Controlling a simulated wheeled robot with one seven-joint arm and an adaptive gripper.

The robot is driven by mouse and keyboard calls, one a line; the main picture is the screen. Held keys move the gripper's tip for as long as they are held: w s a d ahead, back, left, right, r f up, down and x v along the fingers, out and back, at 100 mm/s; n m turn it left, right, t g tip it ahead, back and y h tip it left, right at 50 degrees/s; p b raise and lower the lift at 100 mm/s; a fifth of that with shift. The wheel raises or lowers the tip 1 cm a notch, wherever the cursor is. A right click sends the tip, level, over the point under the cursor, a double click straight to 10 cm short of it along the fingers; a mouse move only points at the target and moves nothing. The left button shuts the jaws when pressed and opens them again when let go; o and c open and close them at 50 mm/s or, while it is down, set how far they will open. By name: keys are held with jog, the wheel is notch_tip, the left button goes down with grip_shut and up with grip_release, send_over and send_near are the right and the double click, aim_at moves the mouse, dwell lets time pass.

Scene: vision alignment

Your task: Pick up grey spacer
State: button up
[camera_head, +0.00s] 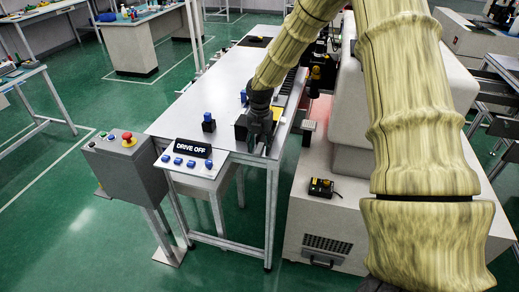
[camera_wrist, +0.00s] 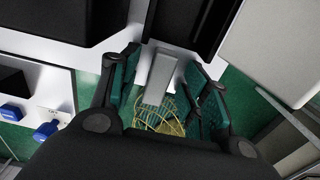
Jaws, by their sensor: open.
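The grey spacer (camera_wrist: 160,78) shows in the wrist view as a narrow light-grey block, its near end sticking out past the table edge over the green floor. My gripper (camera_wrist: 162,66) is open, with one teal-padded finger on each side of the spacer. I see a gap on the left; on the right I cannot tell whether the finger touches. In the head view my gripper (camera_head: 262,128) points down at the near right end of the white table (camera_head: 215,85). I cannot make out the spacer there.
Black blocks (camera_wrist: 72,18) flank the area in the wrist view. In the head view a blue-topped black block (camera_head: 208,124), a "DRIVE OFF" panel (camera_head: 192,148) with blue knobs and a grey control box (camera_head: 125,165) stand left. A white machine (camera_head: 330,220) stands close right.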

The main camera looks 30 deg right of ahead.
jog(key=c, duration=0.9)
jog(key=shift+r, duration=0.1)
